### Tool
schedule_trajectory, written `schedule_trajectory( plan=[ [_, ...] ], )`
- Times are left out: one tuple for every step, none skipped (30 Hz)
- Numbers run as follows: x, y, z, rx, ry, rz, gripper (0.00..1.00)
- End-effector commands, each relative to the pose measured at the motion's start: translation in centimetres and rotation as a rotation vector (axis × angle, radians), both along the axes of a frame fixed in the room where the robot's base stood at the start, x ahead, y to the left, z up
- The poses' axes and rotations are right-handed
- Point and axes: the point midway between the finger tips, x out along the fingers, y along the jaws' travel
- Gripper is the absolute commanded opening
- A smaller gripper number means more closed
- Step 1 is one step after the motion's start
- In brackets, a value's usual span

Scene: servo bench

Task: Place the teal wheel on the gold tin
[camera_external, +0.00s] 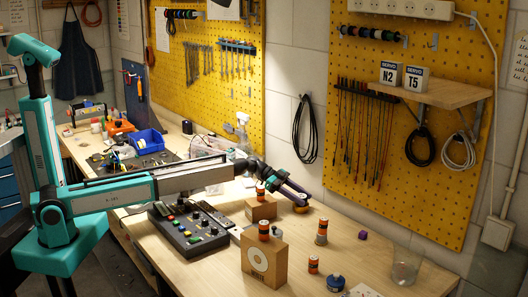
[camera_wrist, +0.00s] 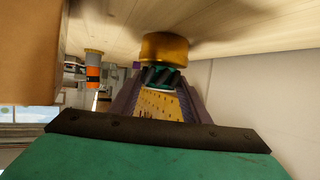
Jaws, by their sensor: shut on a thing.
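My gripper (camera_external: 293,190) is low over the bench and shut on the teal wheel. In the wrist view, which shows the bench upside down, the dark teal wheel (camera_wrist: 160,77) sits between the jaw tips. The gold tin (camera_wrist: 167,47) stands on the bench directly under the wheel; the two look close to or in contact, and I cannot tell which. In the external view the gold tin (camera_external: 301,209) shows just under the jaw tips, and the wheel is mostly hidden by the jaws.
Cardboard boxes (camera_external: 264,262) with orange-and-black cylinders stand left of and in front of the gripper. An orange-topped post (camera_external: 321,232) is nearby on the right. A purple cube (camera_external: 363,235), a clear cup (camera_external: 405,266) and a blue round item (camera_external: 336,283) lie further right.

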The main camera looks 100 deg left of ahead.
Motion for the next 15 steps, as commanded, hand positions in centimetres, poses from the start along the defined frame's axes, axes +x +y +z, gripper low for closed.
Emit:
schedule_trajectory(
  plan=[
    [0.00, 0.01, 0.02, 0.000, 0.000, 0.000, 0.20],
    [0.01, 0.00, 0.03, 0.000, 0.000, 0.000, 0.20],
    [0.00, 0.00, 0.01, 0.000, 0.000, 0.000, 0.20],
    [0.00, 0.00, -0.04, 0.000, 0.000, 0.000, 0.20],
    [0.00, 0.00, -0.10, 0.000, 0.000, 0.000, 0.20],
    [0.00, 0.00, -0.17, 0.000, 0.000, 0.000, 0.20],
    [0.00, 0.00, -0.22, 0.000, 0.000, 0.000, 0.20],
    [0.01, 0.00, -0.24, 0.000, 0.000, 0.000, 0.20],
    [0.00, 0.00, -0.28, 0.000, 0.000, 0.000, 0.20],
    [0.00, 0.00, -0.32, 0.000, 0.000, 0.000, 0.20],
    [0.00, 0.00, -0.30, 0.000, 0.000, 0.000, 0.44],
    [0.00, 0.00, -0.24, 0.000, 0.000, 0.000, 0.51],
    [-0.01, 0.00, -0.22, 0.000, 0.000, 0.000, 0.56],
    [-0.01, 0.00, -0.23, 0.000, 0.000, 0.000, 0.61],
    [0.00, -0.01, -0.23, 0.000, 0.000, 0.000, 0.61]
  ],
)
